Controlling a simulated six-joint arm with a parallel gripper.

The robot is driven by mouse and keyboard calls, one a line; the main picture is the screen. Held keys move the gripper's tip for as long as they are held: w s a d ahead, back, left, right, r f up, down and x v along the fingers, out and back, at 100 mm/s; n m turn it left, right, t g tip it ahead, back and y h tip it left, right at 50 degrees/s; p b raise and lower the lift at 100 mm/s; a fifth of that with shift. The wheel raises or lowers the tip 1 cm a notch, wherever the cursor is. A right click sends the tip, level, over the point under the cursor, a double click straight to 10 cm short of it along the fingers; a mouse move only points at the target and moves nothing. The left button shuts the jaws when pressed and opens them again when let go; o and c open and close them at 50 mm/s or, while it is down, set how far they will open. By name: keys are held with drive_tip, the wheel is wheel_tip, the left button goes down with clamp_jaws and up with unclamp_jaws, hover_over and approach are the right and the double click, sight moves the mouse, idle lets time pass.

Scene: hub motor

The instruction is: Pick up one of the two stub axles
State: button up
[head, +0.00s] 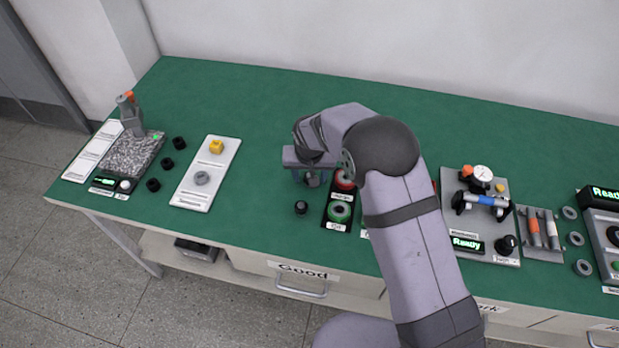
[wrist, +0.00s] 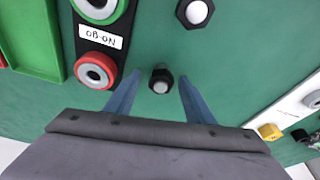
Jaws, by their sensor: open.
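A dark hexagonal stub axle with a grey round end (wrist: 160,80) stands upright on the green table in the wrist view. A second dark hexagonal piece with a pale round top (wrist: 195,12) stands at the top of that view, and it also shows in the head view (head: 301,207), just in front of my gripper. My gripper (wrist: 160,78) is open, with one blue-grey finger on each side of the first stub axle and a visible gap on both sides. In the head view my gripper (head: 310,178) points down and largely hides that axle. Fingertip height above the table is unclear.
A black holder (head: 325,211) with a red and a green ring stands close to the right of my gripper. A white plate (head: 183,199) with a yellow part and a grey ring lies to the left. A grey fixture (head: 484,234) stands farther right. Table between plate and gripper is clear.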

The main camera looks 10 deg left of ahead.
clamp_jaws()
drive_tip(key=shift+r, duration=0.1)
